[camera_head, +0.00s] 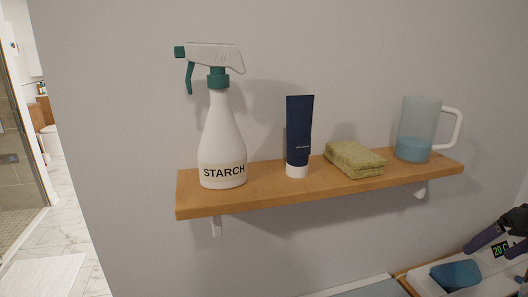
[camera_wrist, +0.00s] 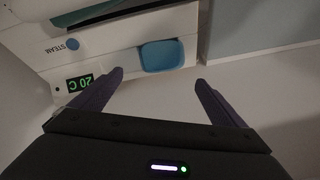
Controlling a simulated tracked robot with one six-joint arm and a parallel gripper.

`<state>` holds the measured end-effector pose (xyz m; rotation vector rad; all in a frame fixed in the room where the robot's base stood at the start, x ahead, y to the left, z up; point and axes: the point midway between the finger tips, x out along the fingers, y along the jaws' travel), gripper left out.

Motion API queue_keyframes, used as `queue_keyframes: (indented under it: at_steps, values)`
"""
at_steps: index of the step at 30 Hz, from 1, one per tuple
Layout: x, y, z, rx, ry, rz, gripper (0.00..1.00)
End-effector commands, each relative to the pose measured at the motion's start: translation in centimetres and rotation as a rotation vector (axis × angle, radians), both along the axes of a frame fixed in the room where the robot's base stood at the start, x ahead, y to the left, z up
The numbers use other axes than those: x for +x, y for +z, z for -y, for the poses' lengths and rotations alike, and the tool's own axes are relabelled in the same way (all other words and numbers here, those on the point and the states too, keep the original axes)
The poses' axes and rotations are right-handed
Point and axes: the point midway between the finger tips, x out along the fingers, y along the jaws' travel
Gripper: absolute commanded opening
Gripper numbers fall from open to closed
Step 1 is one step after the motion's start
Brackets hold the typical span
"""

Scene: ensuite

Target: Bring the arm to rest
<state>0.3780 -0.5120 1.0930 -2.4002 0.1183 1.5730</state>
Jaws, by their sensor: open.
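My gripper (camera_head: 487,253) is at the right edge of the head view, below the shelf, its dark purple fingers over a white appliance. In the wrist view my gripper (camera_wrist: 159,77) has its two fingers spread wide apart with nothing between them. The white appliance (camera_wrist: 115,52) lies beyond the fingertips there. It has a green "20 C" display, a "STEAM" label with a round blue button, and a blue block-like part (camera_wrist: 166,56). The blue part also shows in the head view (camera_head: 456,275). Most of my arm is out of view.
The wall between shelf and appliance is bare. A bathroom opens at far left.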

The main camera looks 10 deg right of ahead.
Motion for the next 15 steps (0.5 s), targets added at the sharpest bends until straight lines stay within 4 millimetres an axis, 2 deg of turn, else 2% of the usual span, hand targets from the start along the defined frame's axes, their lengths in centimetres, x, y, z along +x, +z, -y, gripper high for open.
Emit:
queue_keyframes:
  at_steps: [5, 8, 12, 15]
  values:
    - [0.0, -0.1, 0.4, 0.017, -0.079, -0.006, 0.94]
    - [-0.5, -1.2, 0.5, 0.041, -0.153, -0.031, 0.94]
    - [-2.0, -3.7, -0.4, 0.086, -0.268, -0.086, 0.94]
    - [-2.6, -4.4, -1.9, 0.099, -0.329, -0.116, 0.94]
